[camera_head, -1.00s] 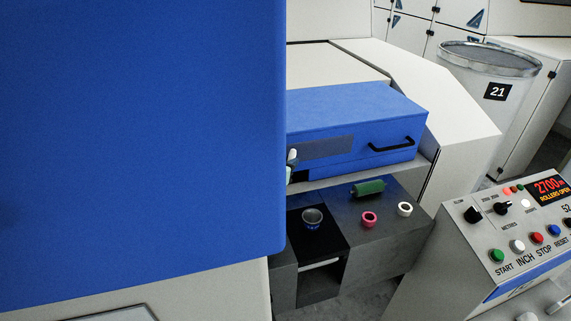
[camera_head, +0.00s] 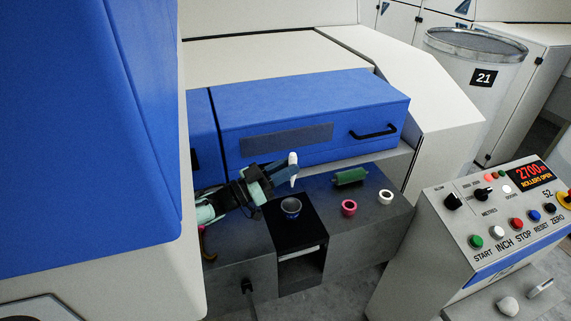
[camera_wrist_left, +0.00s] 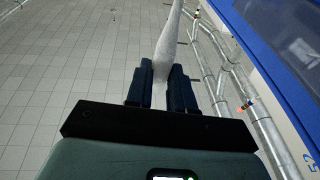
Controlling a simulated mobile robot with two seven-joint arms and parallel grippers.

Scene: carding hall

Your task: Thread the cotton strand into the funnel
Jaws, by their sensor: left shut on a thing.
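The cotton strand (camera_head: 293,162) is a short white piece standing upright in the fingers of my left gripper (camera_head: 280,177). In the left wrist view the strand (camera_wrist_left: 170,42) runs up and away from between the dark fingers of the left gripper (camera_wrist_left: 163,82), which are shut on it. The funnel (camera_head: 291,207) is a small dark grey cup with a blue lower part, set on a black block. The gripper and strand show just above and behind the funnel, apart from it. My right gripper is not in view.
A green roller (camera_head: 350,177), a pink ring (camera_head: 348,208) and a white ring (camera_head: 385,197) sit right of the funnel on the grey ledge (camera_head: 350,240). A blue cover (camera_head: 310,105) rises behind. A large blue panel (camera_head: 80,130) fills the left. A control panel (camera_head: 500,215) stands right.

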